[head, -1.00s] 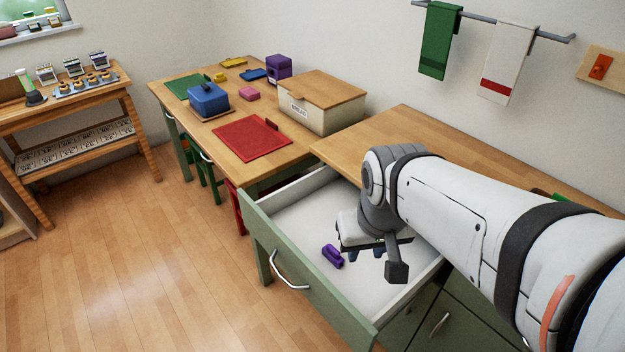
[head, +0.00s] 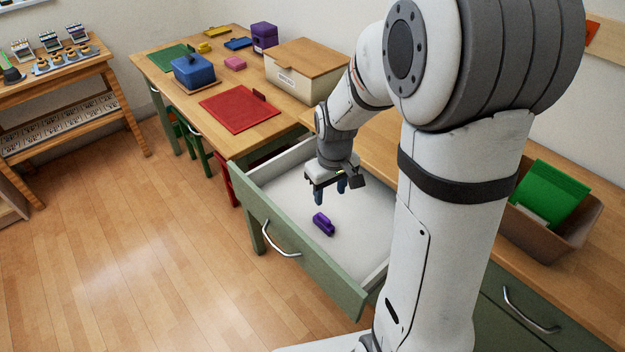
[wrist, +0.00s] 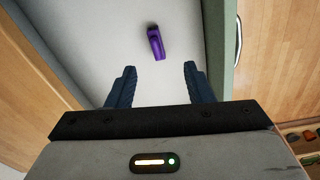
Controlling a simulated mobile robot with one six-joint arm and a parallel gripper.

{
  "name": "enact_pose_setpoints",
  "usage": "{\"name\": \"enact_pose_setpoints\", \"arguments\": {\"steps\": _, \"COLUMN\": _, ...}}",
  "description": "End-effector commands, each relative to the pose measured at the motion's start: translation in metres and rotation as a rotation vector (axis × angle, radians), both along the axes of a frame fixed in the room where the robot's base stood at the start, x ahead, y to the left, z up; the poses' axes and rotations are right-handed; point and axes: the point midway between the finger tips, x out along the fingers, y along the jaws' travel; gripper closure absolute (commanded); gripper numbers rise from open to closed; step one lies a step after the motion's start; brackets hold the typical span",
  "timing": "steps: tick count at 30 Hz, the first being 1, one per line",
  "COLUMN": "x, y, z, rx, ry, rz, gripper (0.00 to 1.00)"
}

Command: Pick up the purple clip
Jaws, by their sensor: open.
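The purple clip (head: 323,223) lies on the white floor of the open drawer (head: 285,188), near the drawer's front panel. In the wrist view the clip (wrist: 156,42) is ahead of my fingertips, about midway between them and apart from both. My gripper (head: 331,198) hangs over the drawer, behind the clip in the head view, with its blue fingers pointing down. In the wrist view my gripper (wrist: 160,68) has its fingers spread wide with nothing between them.
The green drawer front (head: 295,262) and its side walls bound the space around the clip. The wooden worktop (head: 370,135) lies behind the drawer. A bread box (head: 297,80) and a red mat (head: 238,108) are on the table to the left. A brown bin (head: 560,232) stands at right.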

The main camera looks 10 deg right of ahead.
Motion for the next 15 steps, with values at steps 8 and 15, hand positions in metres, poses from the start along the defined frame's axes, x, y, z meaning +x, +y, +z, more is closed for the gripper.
{"name": "enact_pose_setpoints", "arguments": {"steps": 8, "x": 0.041, "y": 0.003, "z": -0.073, "rx": -0.005, "ry": 0.062, "rz": 0.136, "gripper": 0.53}}
{"name": "enact_pose_setpoints", "arguments": {"steps": 15, "x": 0.048, "y": 0.003, "z": -0.099, "rx": -0.006, "ry": 0.075, "rz": 0.174, "gripper": 0.53}}
